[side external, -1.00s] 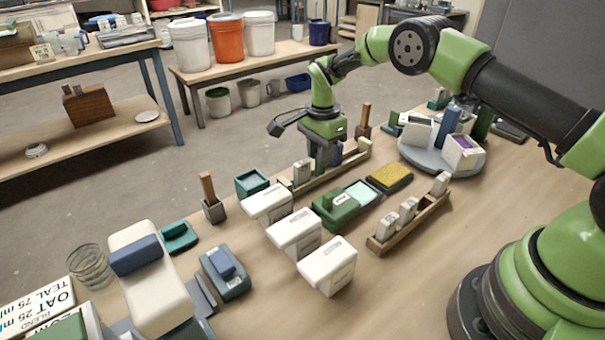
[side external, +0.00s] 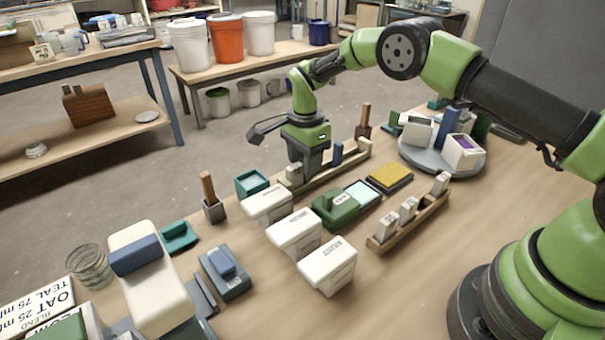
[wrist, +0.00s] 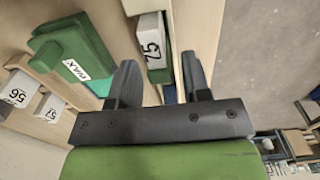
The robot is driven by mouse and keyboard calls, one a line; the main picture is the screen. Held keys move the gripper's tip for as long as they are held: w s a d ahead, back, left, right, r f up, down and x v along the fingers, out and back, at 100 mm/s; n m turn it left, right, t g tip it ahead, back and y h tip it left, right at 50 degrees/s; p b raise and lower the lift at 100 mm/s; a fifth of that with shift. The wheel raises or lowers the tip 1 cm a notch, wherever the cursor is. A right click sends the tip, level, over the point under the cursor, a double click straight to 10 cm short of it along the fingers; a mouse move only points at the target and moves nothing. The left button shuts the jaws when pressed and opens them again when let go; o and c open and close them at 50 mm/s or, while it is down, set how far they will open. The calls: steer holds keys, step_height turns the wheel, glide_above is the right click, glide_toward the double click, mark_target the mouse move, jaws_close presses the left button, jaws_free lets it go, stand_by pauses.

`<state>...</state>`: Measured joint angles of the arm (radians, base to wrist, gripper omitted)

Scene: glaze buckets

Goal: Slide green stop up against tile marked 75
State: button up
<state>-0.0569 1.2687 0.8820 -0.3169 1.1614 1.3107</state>
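The white tile marked 75 (wrist: 152,38) sits in a wooden rail and shows close up in the wrist view.
A green block labelled MAX (wrist: 78,66) lies beside the rail. A second rail with several white tiles (side external: 408,208) stands to the right. White lidded boxes (side external: 295,232) stand in front. A round turntable (side external: 418,160) is behind.

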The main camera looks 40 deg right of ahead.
steer(key=shift+r, duration=3.5)
steer(key=s+r+n+t+y, duration=0.1)
steer(key=s+r+n+t, duration=0.15)
steer(key=s+r, duration=0.45)
steer(key=s+r+n+t, duration=0.15)
steer(key=r+n, duration=0.25)
steer(key=r, duration=0.7)
steer(key=s+r+n+t+y, duration=0.1)
steer(key=s+n+t, duration=0.2)
steer(key=s, duration=1.7)
steer(key=n, duration=0.4)
steer(key=shift+s+r, duration=0.2)
steer(key=shift+s, duration=0.15)
